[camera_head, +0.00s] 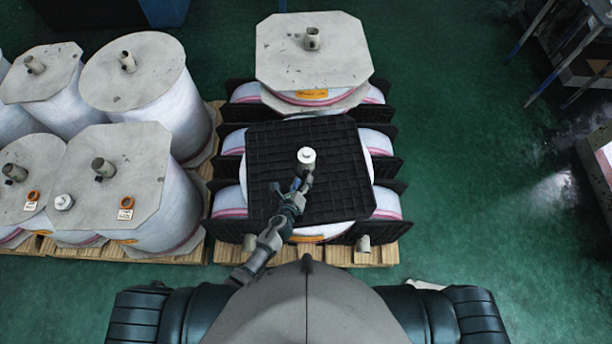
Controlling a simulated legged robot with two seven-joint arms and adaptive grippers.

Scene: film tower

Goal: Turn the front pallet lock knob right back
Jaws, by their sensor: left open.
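A white round knob (306,155) stands upright at the middle of a black ribbed square plate (270,150), on top of the front film stack. I take it for the lock knob; its turn position cannot be read. My left arm reaches up from the lower left over the plate. My left gripper (302,183) is open, just below the knob in the picture. Whether a finger touches the knob is too small to tell. My right gripper is not in view.
Behind stands another film roll with a grey plate (312,60) and a core stub. Green floor (470,150) is open at the right, up to a bench (597,165).

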